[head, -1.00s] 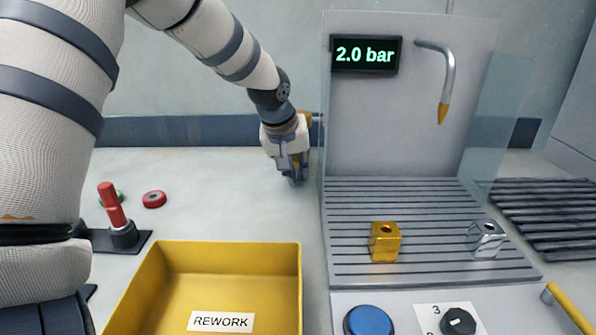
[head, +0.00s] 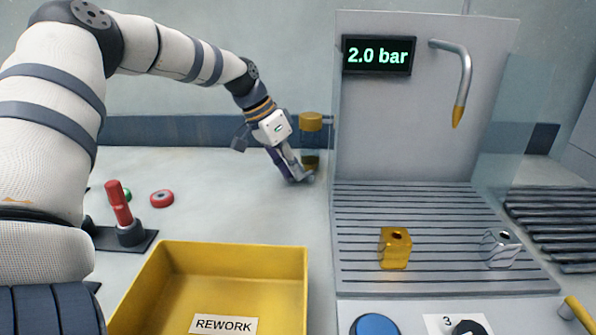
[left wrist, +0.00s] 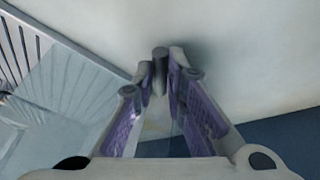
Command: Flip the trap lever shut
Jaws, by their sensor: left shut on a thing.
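The trap (head: 311,123), with a brass-yellow cap and a dark see-through body, stands at the left side of the upright panel. My left gripper (head: 302,179) is tilted, its fingertips low by the trap's foot. In the left wrist view its fingers (left wrist: 160,82) are closed around a small dark grey rounded piece (left wrist: 160,55), which looks like the trap lever's end. The rest of the lever is hidden, so its exact angle cannot be told. My right gripper is not in view.
The panel with the pressure display (head: 378,56) and clear side guard is right of the trap. A slatted rack (head: 440,215) holds a gold block (head: 395,248) and a silver block (head: 499,247). A yellow REWORK bin (head: 302,275) is in front. A red peg (head: 119,203) stands left.

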